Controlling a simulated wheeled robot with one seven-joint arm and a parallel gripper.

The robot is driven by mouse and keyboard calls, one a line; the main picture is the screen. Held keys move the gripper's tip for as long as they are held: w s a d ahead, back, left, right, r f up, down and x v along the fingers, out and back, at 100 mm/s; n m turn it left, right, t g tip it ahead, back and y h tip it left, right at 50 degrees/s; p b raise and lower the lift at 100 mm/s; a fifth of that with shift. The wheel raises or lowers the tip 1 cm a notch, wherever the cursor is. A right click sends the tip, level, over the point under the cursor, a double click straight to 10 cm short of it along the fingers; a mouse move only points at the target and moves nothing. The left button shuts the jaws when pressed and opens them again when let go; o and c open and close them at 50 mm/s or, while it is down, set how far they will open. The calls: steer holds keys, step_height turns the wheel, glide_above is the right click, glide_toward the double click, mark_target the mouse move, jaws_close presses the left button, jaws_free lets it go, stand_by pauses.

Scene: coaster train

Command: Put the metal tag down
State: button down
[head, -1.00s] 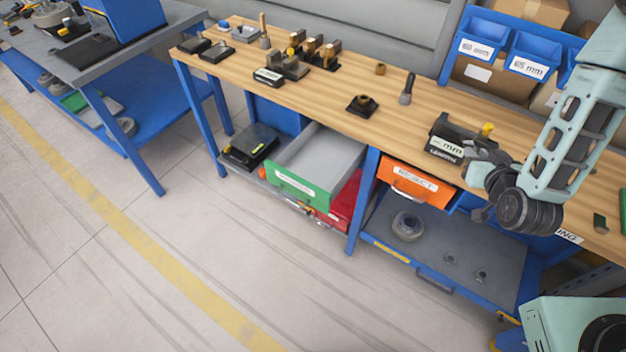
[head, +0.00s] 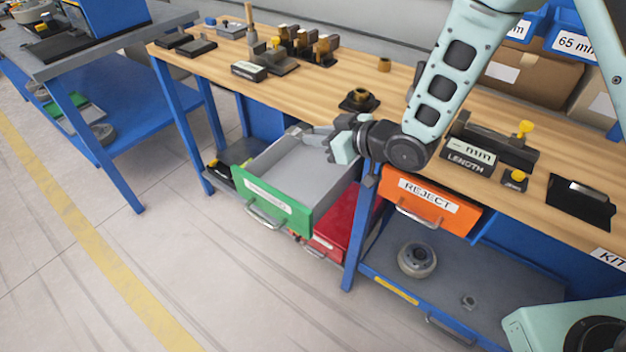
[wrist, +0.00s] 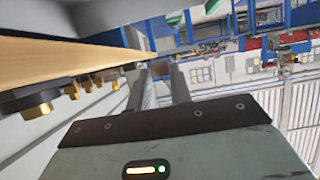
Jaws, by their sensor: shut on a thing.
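My gripper (head: 308,134) is above the open green-fronted drawer (head: 268,208), near its back right, with its fingers pointing left. In the wrist view the two fingers (wrist: 164,88) stand close together with a narrow gap. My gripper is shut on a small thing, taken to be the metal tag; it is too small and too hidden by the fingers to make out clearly. The drawer is pulled out and its grey floor looks empty where I can see it.
The wooden bench (head: 400,92) runs behind the drawer, with a black fixture (head: 359,101) near my gripper and a LENGTH gauge (head: 470,158) to the right. An orange REJECT drawer (head: 428,207) is right of the green one.

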step_height(320, 180, down, 10)
steer(key=shift+r+p, duration=0.25)
steer(key=shift+p, duration=0.15)
steer(key=shift+f, duration=0.1)
steer(key=shift+f+b, duration=0.6)
steer(key=c, duration=1.3)
jaws_free()
steer(key=shift+o, duration=0.2)
